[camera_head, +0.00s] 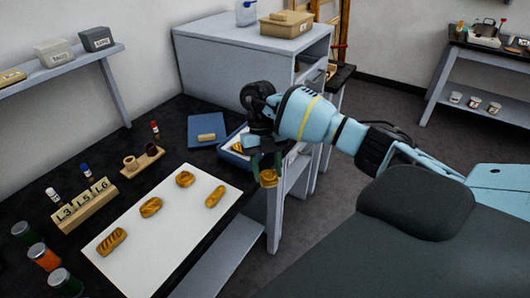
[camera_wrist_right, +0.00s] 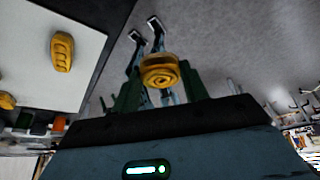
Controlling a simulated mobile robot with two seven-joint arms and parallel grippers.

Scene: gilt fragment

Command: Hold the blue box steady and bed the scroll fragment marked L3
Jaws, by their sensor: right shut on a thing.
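My right gripper (camera_head: 266,168) is shut on a gold scroll fragment (camera_head: 268,179) and holds it in the air just past the table's right edge. In the right wrist view the fragment (camera_wrist_right: 160,72) shows its spiral between the fingers. Behind the gripper, the open blue box (camera_head: 228,146) with a pale inside sits at the table edge; the arm hides part of it and some gold shows inside. A flat blue lid or panel (camera_head: 207,123) with a small tan piece lies left of it. My left gripper is not in view.
A white mat (camera_head: 150,262) holds several gold fragments. A wooden stand (camera_head: 88,207) bears tags L3, L5 and L6. Small jars (camera_head: 45,257) line the left front. A grey cabinet (camera_head: 235,60) stands behind the box; a grey shelf frame stands below the gripper.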

